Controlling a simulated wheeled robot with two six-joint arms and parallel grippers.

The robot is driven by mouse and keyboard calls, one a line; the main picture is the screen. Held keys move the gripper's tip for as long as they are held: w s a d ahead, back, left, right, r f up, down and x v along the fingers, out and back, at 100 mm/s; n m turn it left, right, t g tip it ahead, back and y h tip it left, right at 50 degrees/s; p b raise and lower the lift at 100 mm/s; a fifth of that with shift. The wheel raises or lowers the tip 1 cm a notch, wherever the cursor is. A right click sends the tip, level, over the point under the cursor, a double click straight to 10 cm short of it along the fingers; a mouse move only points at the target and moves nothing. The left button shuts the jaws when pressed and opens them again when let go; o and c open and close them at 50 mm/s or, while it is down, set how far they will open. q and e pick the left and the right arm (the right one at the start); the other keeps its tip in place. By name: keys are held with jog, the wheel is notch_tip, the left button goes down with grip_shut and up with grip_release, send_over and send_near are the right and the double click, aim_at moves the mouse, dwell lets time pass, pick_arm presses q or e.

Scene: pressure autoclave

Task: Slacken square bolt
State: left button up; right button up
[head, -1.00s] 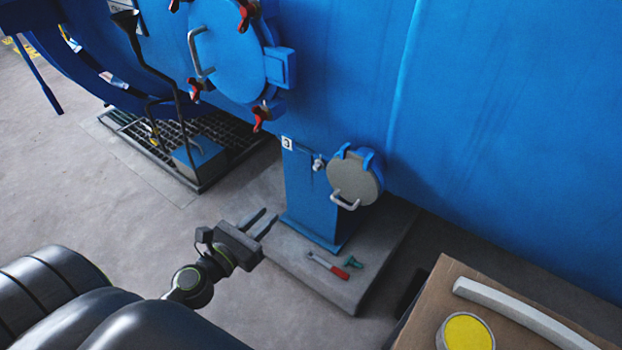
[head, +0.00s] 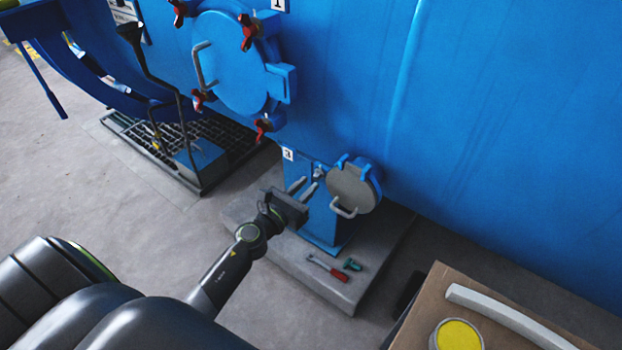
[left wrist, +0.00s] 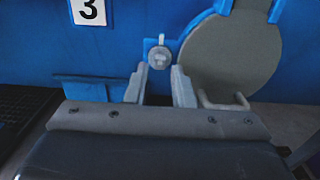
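The bolt (left wrist: 160,57) is a small grey metal piece with an upright tab, on a blue plate beside the grey round cover (left wrist: 232,50). In the head view the bolt (head: 318,172) sits just left of the cover (head: 352,188), at the top of the blue post (head: 322,218). My left gripper (head: 305,188) is open and empty, its two fingers pointing at the bolt. In the left wrist view the open fingers (left wrist: 160,75) lie below and either side of the bolt, apart from it. My right gripper is not in view.
A red-handled tool (head: 328,267) and a small green item (head: 353,264) lie on the concrete plinth (head: 295,268). The cover's handle (head: 343,211) juts out right of the fingers. A cardboard-coloured box top (head: 425,310) stands at lower right. A label "3" (left wrist: 89,10) is upper left.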

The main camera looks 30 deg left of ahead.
aim_at(317, 176)
pick_arm(q)
jog(key=shift+w+d, duration=0.15)
jog(key=shift+w, duration=1.2)
grip_shut()
